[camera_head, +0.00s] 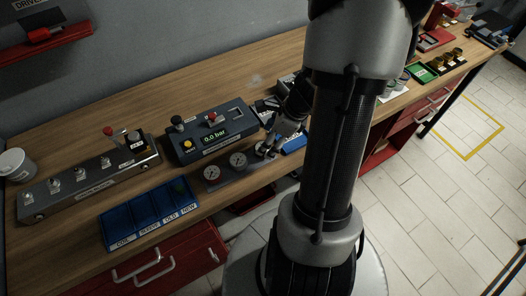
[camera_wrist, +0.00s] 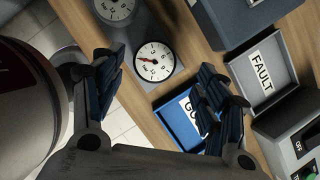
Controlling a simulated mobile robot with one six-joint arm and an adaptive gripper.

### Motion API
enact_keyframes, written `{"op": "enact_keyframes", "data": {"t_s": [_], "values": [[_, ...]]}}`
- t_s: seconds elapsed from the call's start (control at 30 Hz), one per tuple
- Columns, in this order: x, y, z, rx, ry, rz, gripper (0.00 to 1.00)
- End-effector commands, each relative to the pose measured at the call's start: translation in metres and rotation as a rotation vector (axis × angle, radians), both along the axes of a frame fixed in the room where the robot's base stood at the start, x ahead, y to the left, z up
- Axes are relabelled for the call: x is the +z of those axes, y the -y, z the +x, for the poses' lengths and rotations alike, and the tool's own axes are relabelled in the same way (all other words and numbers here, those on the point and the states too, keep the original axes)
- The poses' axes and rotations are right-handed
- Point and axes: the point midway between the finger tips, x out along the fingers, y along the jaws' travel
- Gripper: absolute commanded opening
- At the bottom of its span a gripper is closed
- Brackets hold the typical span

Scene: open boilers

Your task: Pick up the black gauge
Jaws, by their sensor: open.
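A round gauge with a white face and dark rim (camera_wrist: 154,61) sits on a grey stand (camera_wrist: 182,45) in the wrist view. It also shows in the head view (camera_head: 238,160). A second, similar gauge (camera_head: 212,173) is on the same stand to its left, and shows cut off at the top of the wrist view (camera_wrist: 117,10). Both faces look white; I cannot tell by colour which is called black. My gripper (camera_wrist: 162,70) is open and empty, its blue-black fingers on either side of the first gauge in the picture.
A blue tray (camera_wrist: 169,117), partly hidden by a finger, and a grey tray labelled FAULT (camera_wrist: 238,68) lie beside the stand. A pressure unit reading 0.0 bar (camera_head: 190,151) stands behind the gauges. A blue compartment tray (camera_head: 116,222) lies at front left. My arm hides the bench middle.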

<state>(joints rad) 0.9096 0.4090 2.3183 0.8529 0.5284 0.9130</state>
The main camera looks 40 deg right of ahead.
Motion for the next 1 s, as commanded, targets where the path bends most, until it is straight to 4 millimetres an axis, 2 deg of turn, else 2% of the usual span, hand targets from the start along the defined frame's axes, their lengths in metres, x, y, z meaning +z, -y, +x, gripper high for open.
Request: {"op": "enact_keyframes", "data": {"t_s": [0.1, 0.3, 0.6, 1.0], "values": [[-0.020, -0.009, 0.004, 0.004, -0.001, 0.002, 0.67], [-0.042, -0.015, 0.011, 0.003, -0.001, 0.002, 0.67], [-0.043, -0.016, 0.013, 0.001, 0.001, 0.001, 0.67], [-0.043, -0.016, 0.013, 0.001, 0.000, 0.000, 0.40]]}}
